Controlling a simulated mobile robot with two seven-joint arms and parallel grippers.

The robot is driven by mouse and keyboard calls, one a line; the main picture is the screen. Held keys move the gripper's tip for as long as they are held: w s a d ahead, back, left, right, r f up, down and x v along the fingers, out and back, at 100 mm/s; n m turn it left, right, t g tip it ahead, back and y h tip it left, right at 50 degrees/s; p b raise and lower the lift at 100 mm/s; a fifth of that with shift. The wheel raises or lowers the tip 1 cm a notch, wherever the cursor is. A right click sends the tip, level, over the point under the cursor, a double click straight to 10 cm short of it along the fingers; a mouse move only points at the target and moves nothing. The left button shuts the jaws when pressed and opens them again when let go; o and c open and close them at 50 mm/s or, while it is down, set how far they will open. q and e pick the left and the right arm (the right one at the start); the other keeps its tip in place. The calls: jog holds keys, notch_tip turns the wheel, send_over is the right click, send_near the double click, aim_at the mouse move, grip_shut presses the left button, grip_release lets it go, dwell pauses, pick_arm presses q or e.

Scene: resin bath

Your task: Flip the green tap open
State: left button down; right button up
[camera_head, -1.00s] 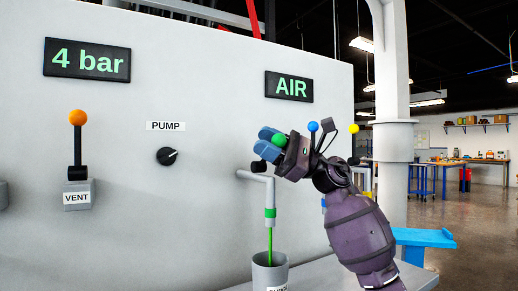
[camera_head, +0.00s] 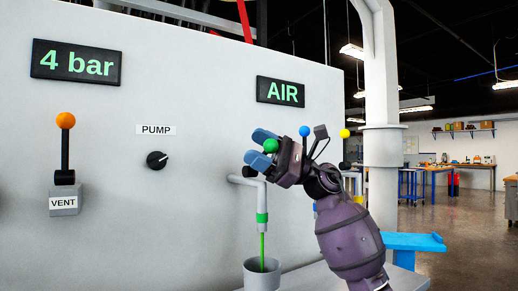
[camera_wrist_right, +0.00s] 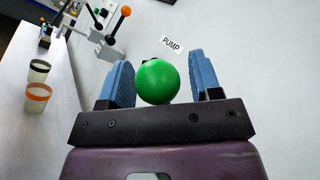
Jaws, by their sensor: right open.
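The green tap's round green knob (camera_head: 271,145) shows in the head view above the bent grey spout (camera_head: 250,181) with a green band. In the right wrist view the green ball (camera_wrist_right: 158,82) sits between my two blue finger pads, with a visible gap at the right pad; the left pad is close to it. My right gripper (camera_head: 259,147) is open around the knob, and the wrist view shows both fingers (camera_wrist_right: 161,68) apart. The tap's lever is hidden behind the gripper. A thin green stream (camera_head: 262,247) runs from the spout. My left gripper is out of view.
A grey cup (camera_head: 258,275) stands under the spout. Blue (camera_head: 305,131) and yellow (camera_head: 344,133) knobs stand just right of my gripper. An orange-topped VENT lever (camera_head: 65,120) and the PUMP dial (camera_head: 157,160) are at left. The displays read 4 bar and AIR.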

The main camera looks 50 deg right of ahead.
jog(key=shift+d, duration=0.1)
jog(key=v, duration=1)
jog(key=shift+s+d+f, duration=0.2)
jog(key=shift+f, duration=0.1)
